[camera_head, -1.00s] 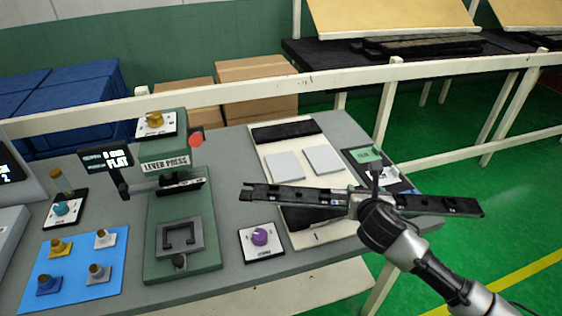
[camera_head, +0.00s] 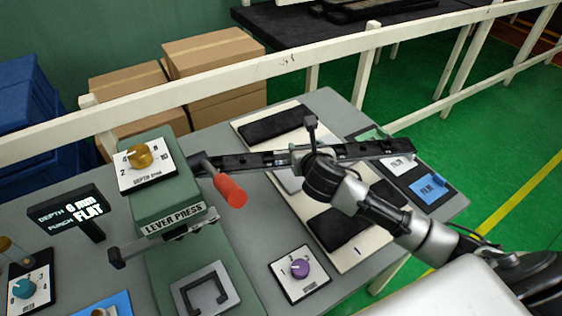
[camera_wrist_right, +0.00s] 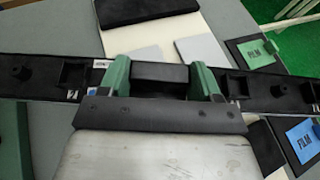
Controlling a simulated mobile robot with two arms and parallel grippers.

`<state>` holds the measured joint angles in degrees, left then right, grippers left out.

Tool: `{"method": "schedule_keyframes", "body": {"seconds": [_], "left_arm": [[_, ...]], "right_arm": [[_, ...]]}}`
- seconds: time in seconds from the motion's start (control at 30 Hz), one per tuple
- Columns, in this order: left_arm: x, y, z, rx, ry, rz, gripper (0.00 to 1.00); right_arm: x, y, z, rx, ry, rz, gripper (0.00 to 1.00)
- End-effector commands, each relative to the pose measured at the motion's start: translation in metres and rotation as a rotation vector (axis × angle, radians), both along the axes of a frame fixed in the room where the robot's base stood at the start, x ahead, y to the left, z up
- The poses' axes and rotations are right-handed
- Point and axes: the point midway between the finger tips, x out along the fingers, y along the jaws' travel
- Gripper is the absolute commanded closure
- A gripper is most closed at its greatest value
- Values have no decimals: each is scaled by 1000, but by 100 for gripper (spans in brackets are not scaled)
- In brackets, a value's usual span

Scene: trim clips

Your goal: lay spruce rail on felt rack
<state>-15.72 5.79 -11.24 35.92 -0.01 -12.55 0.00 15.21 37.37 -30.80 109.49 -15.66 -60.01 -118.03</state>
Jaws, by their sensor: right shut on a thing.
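The rail (camera_head: 240,161) is a long dark bar with small sockets and fittings along it. My right gripper (camera_head: 312,158) is shut on it near its middle and holds it roughly level, above the board. In the right wrist view the rail (camera_wrist_right: 37,77) spans the whole width, between the green-sided fingers (camera_wrist_right: 161,76). The felt rack seems to be the cream board (camera_head: 346,258) with black felt pads and pale grey blocks, partly hidden by the rail and my arm. My left gripper is not in view.
The green lever press (camera_head: 165,205) stands left, its red-tipped handle (camera_head: 230,190) close to the rail's left end in the picture. A purple dial (camera_head: 299,267) sits front centre. Film cards (camera_head: 428,188) lie right of the board. A cream railing (camera_head: 285,64) runs behind the table.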

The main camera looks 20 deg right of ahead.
Motion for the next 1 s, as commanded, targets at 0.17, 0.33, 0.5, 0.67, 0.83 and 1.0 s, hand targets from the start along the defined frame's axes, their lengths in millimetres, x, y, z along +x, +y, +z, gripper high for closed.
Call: {"method": "schedule_keyframes", "body": {"seconds": [0.17, 0.33, 0.5, 0.67, 0.83, 1.0], "left_arm": [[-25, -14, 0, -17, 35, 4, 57], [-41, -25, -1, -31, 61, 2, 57], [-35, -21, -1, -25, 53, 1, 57], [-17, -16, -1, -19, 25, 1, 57], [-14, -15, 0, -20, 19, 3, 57], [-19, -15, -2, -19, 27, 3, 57]], "right_arm": [[-1, 0, -35, 2, 5, -1, 69], [-1, 0, -54, 1, 1, 0, 69], [-1, 0, -77, 1, 4, -1, 69], [-1, 0, -92, 0, 2, 0, 69], [-1, 0, -93, -1, 0, 1, 69], [-1, 0, -95, -1, 0, 1, 69]]}}
